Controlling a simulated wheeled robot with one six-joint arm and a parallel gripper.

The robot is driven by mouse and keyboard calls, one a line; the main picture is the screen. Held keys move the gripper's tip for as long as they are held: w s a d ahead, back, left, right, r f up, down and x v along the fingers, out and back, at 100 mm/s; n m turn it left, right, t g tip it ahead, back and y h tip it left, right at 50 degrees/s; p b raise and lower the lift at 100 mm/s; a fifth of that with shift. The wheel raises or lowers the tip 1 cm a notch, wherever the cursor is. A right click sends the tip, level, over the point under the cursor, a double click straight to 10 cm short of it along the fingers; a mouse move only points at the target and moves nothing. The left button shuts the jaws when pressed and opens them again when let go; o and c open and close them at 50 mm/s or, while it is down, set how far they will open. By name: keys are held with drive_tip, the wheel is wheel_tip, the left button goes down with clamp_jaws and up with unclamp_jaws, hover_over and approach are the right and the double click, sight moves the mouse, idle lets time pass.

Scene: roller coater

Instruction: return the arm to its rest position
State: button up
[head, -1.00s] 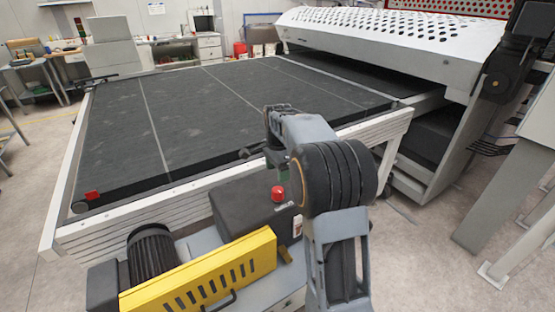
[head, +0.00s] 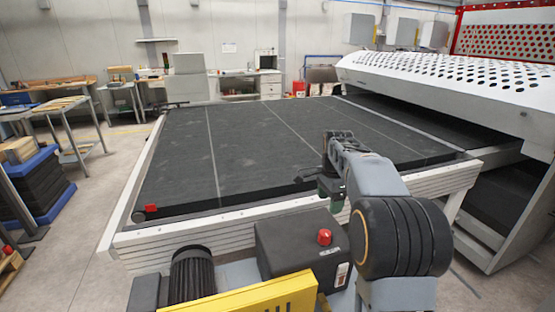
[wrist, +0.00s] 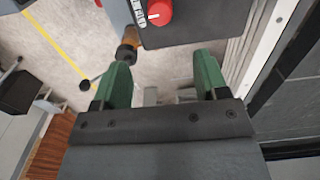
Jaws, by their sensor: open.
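My gripper (wrist: 165,82) shows in the wrist view with its two green fingers apart and nothing between them. In the head view my gripper (head: 328,187) hangs near the front edge of the conveyor bed, and my arm hides part of that edge. In the wrist view, the floor and machine parts lie beyond the fingers.
A dark conveyor bed (head: 240,150) with a pale frame fills the middle. A red button (head: 324,237) sits on a dark box beside a yellow guard (head: 250,295). A white perforated hood (head: 440,75) stands right. A blue-and-black stack (head: 35,185) is left, with open floor between.

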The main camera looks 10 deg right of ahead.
drive_tip(key=f+n, duration=0.1)
drive_tip(key=s+f+n, duration=0.1)
drive_tip(key=n, duration=0.1)
drive_tip(key=f+n, duration=0.1)
drive_tip(key=n, duration=0.1)
drive_tip(key=shift+s+a+f, duration=0.2)
drive_tip(key=shift+a+f, duration=0.05)
drive_tip(key=shift+f, duration=0.1)
drive_tip(key=s+a+n+t, duration=0.2)
drive_tip(key=s+a+n, duration=0.3)
drive_tip(key=s, duration=0.5)
drive_tip(key=s+a+n+t, duration=0.2)
drive_tip(key=s+a+n, duration=0.3)
drive_tip(key=s, duration=0.5)
drive_tip(key=shift+s+a+f+n, duration=0.15)
drive_tip(key=shift+s+f+n, duration=0.15)
drive_tip(key=shift+n, duration=0.6)
drive_tip(key=shift+c, duration=0.4)
